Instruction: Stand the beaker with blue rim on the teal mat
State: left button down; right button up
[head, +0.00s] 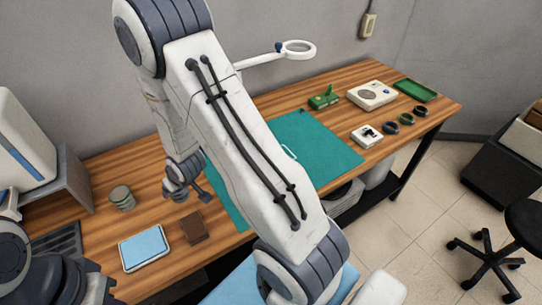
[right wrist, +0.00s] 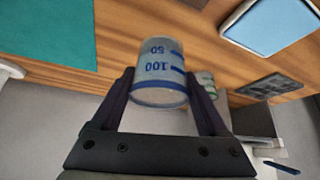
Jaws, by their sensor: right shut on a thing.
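The clear beaker (right wrist: 160,72) with blue markings and a bluish rim is between the two dark fingers of my right gripper (right wrist: 163,88) in the right wrist view. The gripper is shut on it. In the head view my right gripper (head: 187,190) hangs over the wooden table just left of the teal mat, and I cannot make out the beaker there. The teal mat (head: 325,150) lies flat on the table, its middle partly hidden by my right arm. It also shows at the upper left of the right wrist view (right wrist: 50,35). My left gripper is not visible.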

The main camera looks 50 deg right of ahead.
jog(key=s+d+r+n+p, duration=0.1)
jog(key=s+d, duration=0.2)
jog(key=d, duration=0.4)
jog(key=s+d+r+p, duration=0.1)
jog(key=s+d+r, duration=0.1)
jog(key=s+d, duration=0.35)
jog(key=s+d+r+n+y, duration=0.1)
jog(key=s+d+n+y, duration=0.1)
jog(key=s+d, duration=0.55)
jog(key=w+f, duration=0.2)
jog(key=w, duration=0.1)
jog(key=w+d+f+p, duration=0.1)
jog(key=w+f, duration=0.1)
jog(key=w, duration=0.1)
jog(key=w+f+p, duration=0.1)
jog(key=w+f, duration=0.1)
jog(key=w, duration=0.1)
jog(key=shift+w+d+f, duration=0.1)
jog(key=shift+d+f, duration=0.1)
jog(key=shift+f, duration=0.2)
notch_tip(320, 180, down, 4)
jog(key=shift+r+p, duration=0.1)
jog(key=shift+p, duration=0.3)
jog(key=shift+f, duration=0.2)
jog(key=o, duration=1.4)
jog(key=shift+c, duration=0.2)
